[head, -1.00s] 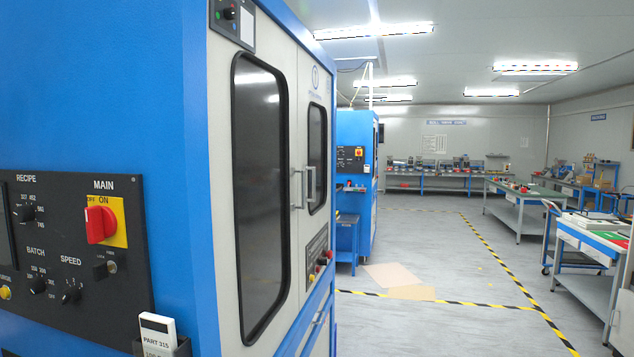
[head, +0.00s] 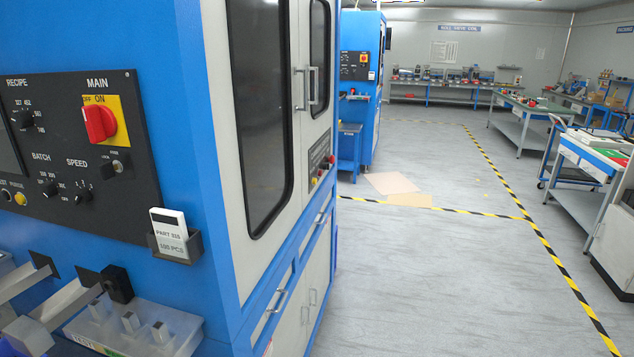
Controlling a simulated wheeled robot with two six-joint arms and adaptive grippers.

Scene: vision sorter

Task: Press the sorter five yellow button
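A blue and white cabinet machine (head: 188,150) stands close on the left; no readable number shows on it. Its black control panel (head: 85,150) faces me, with a red MAIN switch on a yellow plate, and RECIPE, BATCH and SPEED knobs. A small round yellow button (head: 20,199) is at the panel's lower left, under the label PURGE. A second small panel (head: 318,158) with red buttons is on the machine's door side. A similar blue machine (head: 360,95) stands farther back; its details are too small to tell. Neither of my grippers is in view.
A card holder (head: 180,243) sticks out below the panel. Metal chutes (head: 65,300) and a clear bin (head: 140,325) project at the lower left. Open grey floor with yellow-black tape (head: 500,185) lies to the right. Workbenches (head: 530,112) stand farther right.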

